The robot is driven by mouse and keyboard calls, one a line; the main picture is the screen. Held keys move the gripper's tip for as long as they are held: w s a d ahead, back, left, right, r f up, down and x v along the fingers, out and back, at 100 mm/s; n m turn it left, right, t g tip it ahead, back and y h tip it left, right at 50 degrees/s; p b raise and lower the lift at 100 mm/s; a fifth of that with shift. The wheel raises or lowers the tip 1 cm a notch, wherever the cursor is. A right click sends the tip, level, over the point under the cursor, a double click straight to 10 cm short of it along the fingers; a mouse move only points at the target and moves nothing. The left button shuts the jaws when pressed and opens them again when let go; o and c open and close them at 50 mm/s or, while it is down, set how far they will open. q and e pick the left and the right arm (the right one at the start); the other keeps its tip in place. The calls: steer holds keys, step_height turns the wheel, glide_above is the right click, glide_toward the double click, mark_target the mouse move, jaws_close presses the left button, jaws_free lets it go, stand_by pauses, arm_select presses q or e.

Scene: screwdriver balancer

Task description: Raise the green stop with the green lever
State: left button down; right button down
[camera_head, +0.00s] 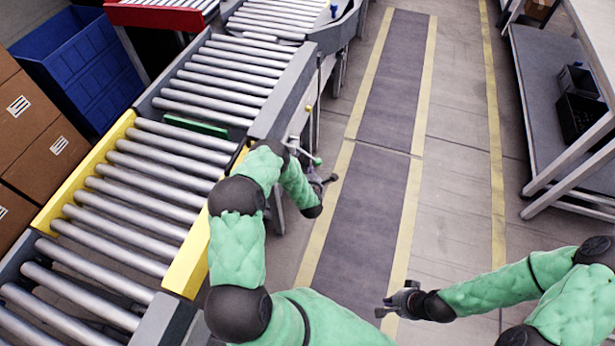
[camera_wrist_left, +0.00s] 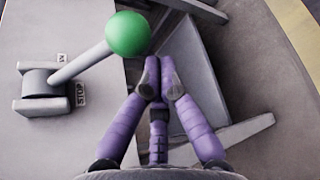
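The green lever has a green ball knob, seen in the left wrist view (camera_wrist_left: 128,34). Its grey shaft slants down to a pivot bracket (camera_wrist_left: 42,88) beside a STOP label. The knob also shows in the head view (camera_head: 317,161), by the conveyor's side. The green stop (camera_head: 195,125) is a low green bar between rollers. My left gripper (camera_wrist_left: 160,75) has purple fingers beside and below the knob, apparently apart from it. The fingers hold nothing visible, but their opening is unclear. My right gripper (camera_head: 384,307) is open and empty over the floor.
The roller conveyor (camera_head: 150,165) has yellow side rails. Cardboard boxes (camera_head: 40,140) and a blue bin (camera_head: 85,75) stand left of it. A shelf cart (camera_head: 545,95) stands at the right. The striped floor between is clear.

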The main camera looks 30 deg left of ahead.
arm_select(q)
steer(key=shift+d+r, duration=0.2)
steer(key=shift+r, duration=0.05)
steer(key=shift+w, duration=0.1)
steer(key=shift+d+r, duration=0.3)
steer(key=shift+w+d+r+n+h+p, duration=0.1)
steer(key=shift+d+r+n+h+p, duration=0.1)
steer(key=shift+n+h+p, duration=0.1)
step_height(320, 180, up, 14)
steer(key=d+n+h+p, duration=0.1)
steer(key=p, duration=0.2)
steer(key=shift+w+d+f+p, duration=0.2)
steer(key=shift+d+f+p, duration=0.05)
steer(key=shift+d+p, duration=0.15)
stand_by(0.7)
steer(key=shift+w+a+r, duration=0.1)
steer(key=shift+a+r, duration=0.05)
stand_by(0.3)
